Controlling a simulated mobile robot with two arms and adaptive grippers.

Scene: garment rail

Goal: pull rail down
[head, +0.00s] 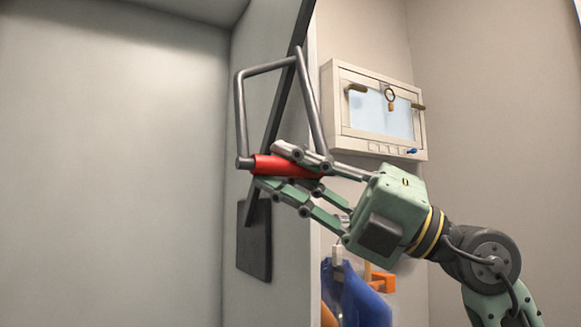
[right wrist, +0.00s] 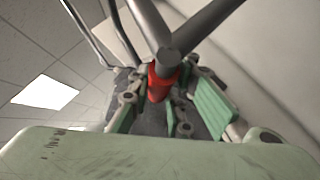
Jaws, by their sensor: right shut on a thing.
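The garment rail (head: 241,110) is a grey metal frame hinged to a dark bar on the light wall panel. Its lower bar carries a red grip (head: 268,165). My right gripper (head: 283,170) comes in from the right and is shut on the red grip, fingers above and below it. In the right wrist view the red grip (right wrist: 158,86) sits between the green fingers, with grey tubes running up from it. The right end of the grip is hidden by my fingers. My left gripper is not in view.
A white wall box (head: 375,110) with a window and a hanging ring is behind my right gripper. A dark plate (head: 254,240) is on the panel below the rail. Blue clothing (head: 355,298) hangs at the bottom. The left side is bare wall.

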